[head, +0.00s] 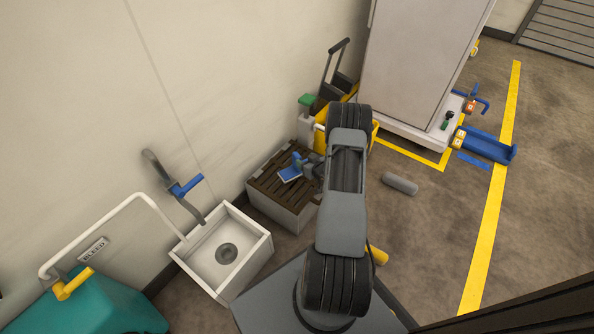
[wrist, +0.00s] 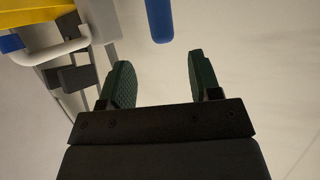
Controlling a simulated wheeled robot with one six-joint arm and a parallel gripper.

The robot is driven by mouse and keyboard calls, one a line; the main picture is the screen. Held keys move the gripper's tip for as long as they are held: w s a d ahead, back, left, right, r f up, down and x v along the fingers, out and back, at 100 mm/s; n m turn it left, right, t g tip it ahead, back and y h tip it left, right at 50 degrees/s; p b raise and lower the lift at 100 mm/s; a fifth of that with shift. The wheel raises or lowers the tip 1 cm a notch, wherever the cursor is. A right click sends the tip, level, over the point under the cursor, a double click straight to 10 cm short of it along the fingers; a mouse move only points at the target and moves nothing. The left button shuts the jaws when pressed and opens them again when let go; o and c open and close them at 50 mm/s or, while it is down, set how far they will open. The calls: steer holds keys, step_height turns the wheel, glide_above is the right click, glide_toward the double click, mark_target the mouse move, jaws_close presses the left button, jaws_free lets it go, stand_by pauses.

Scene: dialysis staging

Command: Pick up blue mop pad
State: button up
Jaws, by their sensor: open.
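The slatted box (head: 290,213) stands against the wall, beside a white sink (head: 240,273). A yellow mop bucket (head: 375,130) is behind my arm. A grey cylinder (head: 400,184) and a flat blue strip (head: 474,161) lie on the floor, right. A tall cabinet (head: 415,70) stands behind.

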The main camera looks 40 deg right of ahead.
mark_target(298, 156)
steer(key=shift+x, duration=1.05)
steer(key=b+x, duration=0.2)
steer(key=x, duration=0.1)
steer(key=shift+w+a+f+b, duration=0.15)
steer(key=shift+w+a+b, duration=0.1)
steer(key=shift+w+b, duration=0.15)
steer(key=shift+w+f, duration=0.1)
steer(key=shift+w, duration=0.55)
jaws_close()
steer(key=shift+d, duration=0.1)
